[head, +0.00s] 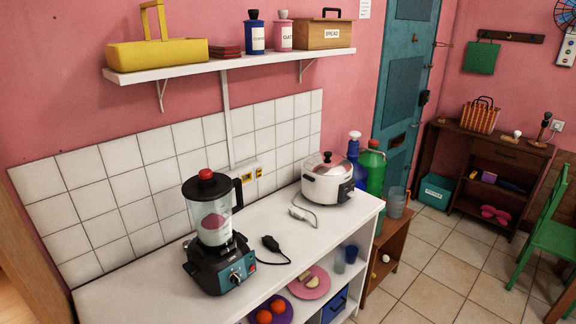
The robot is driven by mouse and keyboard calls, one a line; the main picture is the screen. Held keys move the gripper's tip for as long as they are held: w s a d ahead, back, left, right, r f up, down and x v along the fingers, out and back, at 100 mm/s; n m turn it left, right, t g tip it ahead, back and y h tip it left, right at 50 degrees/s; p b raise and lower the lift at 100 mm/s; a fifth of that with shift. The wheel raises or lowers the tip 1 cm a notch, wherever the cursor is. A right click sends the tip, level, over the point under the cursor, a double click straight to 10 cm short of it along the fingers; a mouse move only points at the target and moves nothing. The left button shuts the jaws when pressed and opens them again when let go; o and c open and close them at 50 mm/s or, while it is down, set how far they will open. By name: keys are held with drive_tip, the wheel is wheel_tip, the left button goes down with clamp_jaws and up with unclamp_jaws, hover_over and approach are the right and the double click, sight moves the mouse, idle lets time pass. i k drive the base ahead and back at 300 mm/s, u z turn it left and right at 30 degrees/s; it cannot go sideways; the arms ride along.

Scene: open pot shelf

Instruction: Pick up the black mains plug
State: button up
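The black mains plug (270,243) lies on the white counter (318,233), just right of the blender (213,228). A black cord runs from it in a curve back to the blender's dark base. A second plug, a white one (300,214), lies further back on the counter, with its cord by the rice cooker (322,184). The wall socket (246,176) is on the tiles behind. My gripper is not in view.
The blender and the rice cooker flank the plugs. A wall shelf (240,66) with tins and boxes hangs above the counter. Plates and a blue box (334,304) sit in the open shelves below. Tiled floor (452,268) is clear at right, before a green chair (553,235).

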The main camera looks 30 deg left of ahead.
sight(268, 240)
drive_tip(key=u, duration=0.1)
drive_tip(key=i, duration=1.2)
drive_tip(key=u, duration=1.4)
drive_tip(key=i, duration=0.75)
drive_tip(key=u, duration=0.85)
